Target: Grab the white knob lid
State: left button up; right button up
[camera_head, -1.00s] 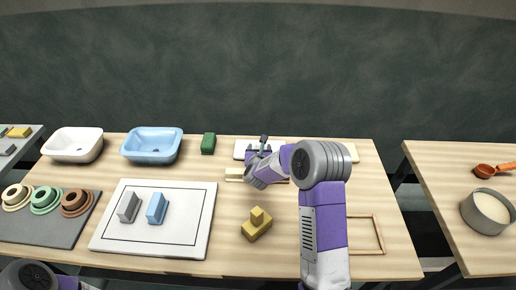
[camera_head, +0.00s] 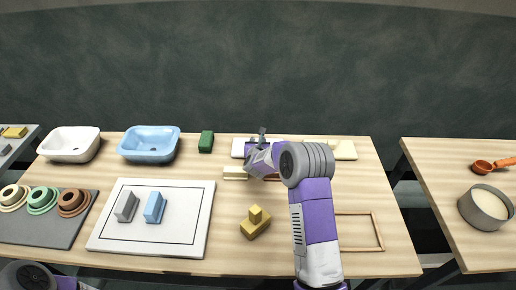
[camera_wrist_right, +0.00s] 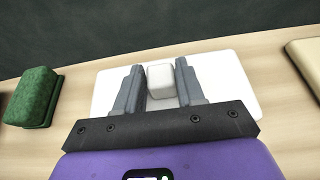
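The white knob lid is a flat white slab (camera_wrist_right: 232,82) with a small blocky knob (camera_wrist_right: 160,80) on top, seen in the right wrist view. In the head view the lid (camera_head: 237,149) is at the back of the table, partly hidden by my right arm. The lid appears to lie flat on the table. My left gripper is not in view; only part of my left arm shows at the bottom left.
A green block (camera_head: 206,142) stands left of the lid and a cream slab (camera_head: 345,150) lies to its right. A cream block (camera_head: 235,173) and a yellow stepped block (camera_head: 255,223) are in front. Blue (camera_head: 149,144) and white (camera_head: 70,144) basins stand at the back left.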

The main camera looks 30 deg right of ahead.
grip_shut()
jog(key=shift+w+r, duration=0.1)
jog(key=shift+r, duration=0.05)
